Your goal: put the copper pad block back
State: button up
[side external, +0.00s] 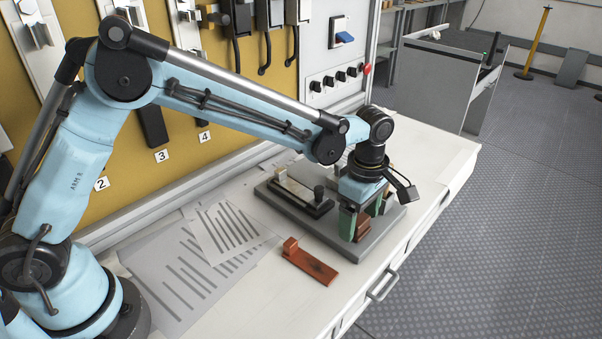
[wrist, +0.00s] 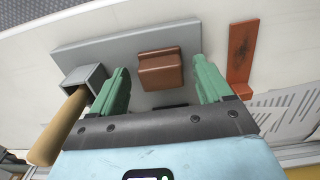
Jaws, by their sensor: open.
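The copper pad block (wrist: 160,69), a brown stepped block, sits on the grey base plate (wrist: 90,50) in the wrist view. It also shows low beside the fingers in the side view (side external: 362,231), partly hidden by them. My gripper (wrist: 161,66) is open, with its green fingers on either side of the block in the picture. Gaps show between the block and both fingers, and I see no contact. In the side view my gripper (side external: 366,225) points down over the right part of the plate.
A reddish L-shaped piece (side external: 311,263) lies on the white bench beside the plate. A black clamp fixture (side external: 300,199) stands on the plate's left part. A wooden handle (wrist: 58,127) sits in a grey square holder (wrist: 84,78) near one finger. Printed sheets (side external: 190,270) cover the bench left.

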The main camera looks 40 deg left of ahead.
aim_at(359, 218)
notch_tip(359, 218, up, 10)
jog(key=s+a+r+m+t, duration=0.3)
jog(key=s+a+r+m, duration=0.2)
jog(key=s+a+m, duration=0.4)
jog(key=s+a+f+m+t, duration=0.4)
jog(key=s+a+m, duration=0.2)
jog(key=a+m, duration=0.2)
jog(key=shift+s+a+f+m, duration=0.3)
jog(key=shift+s+f+m, duration=0.05)
jog(key=shift+m, duration=0.15)
dwell(0.7)
